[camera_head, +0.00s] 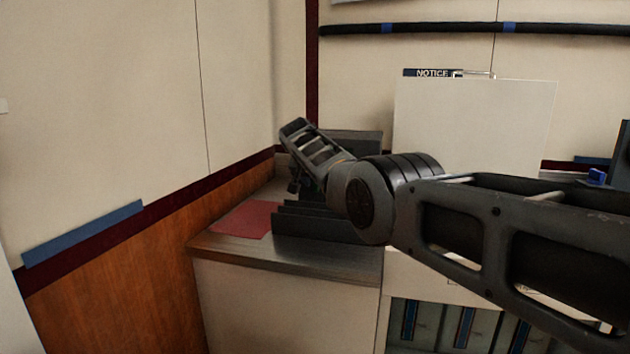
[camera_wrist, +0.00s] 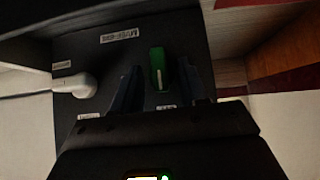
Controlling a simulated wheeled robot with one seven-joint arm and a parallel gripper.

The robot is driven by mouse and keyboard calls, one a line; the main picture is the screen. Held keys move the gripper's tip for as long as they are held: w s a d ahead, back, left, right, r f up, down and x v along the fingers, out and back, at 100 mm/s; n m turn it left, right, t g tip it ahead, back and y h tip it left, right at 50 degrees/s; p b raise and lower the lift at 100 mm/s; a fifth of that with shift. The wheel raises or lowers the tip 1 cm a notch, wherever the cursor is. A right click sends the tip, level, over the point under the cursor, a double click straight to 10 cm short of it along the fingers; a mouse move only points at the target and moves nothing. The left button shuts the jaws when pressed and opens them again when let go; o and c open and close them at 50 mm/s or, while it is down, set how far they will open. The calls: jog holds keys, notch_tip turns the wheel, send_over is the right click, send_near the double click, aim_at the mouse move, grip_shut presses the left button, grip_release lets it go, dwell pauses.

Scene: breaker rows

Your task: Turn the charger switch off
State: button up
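In the wrist view a dark panel (camera_wrist: 108,58) carries a green switch (camera_wrist: 157,66) with a pale mark near its lower end. I cannot tell from its look whether it is on or off. Several small white labels are on the panel, too blurred to read. My gripper (camera_wrist: 160,82) is open, its two dark fingers pointing at the panel, one on each side of the switch's lower part. I cannot tell whether either finger touches it. In the head view my arm hides the switch and most of the gripper, over a dark unit (camera_head: 320,222) on the counter.
A white plug with a cable (camera_wrist: 80,86) sits on the panel left of the fingers. The counter (camera_head: 300,254) has a red mat (camera_head: 243,220) at its left. A wood-panelled wall (camera_head: 120,285) stands close on the left. A white board (camera_head: 475,120) stands behind my arm.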

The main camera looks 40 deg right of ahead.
jog(key=shift+r, duration=0.2)
jog(key=p+v, duration=0.1)
jog(key=v, duration=0.6)
jog(key=shift+s+a, duration=0.15)
jog(key=shift+a, duration=0.05)
jog(key=shift+r, duration=0.15)
dwell(0.5)
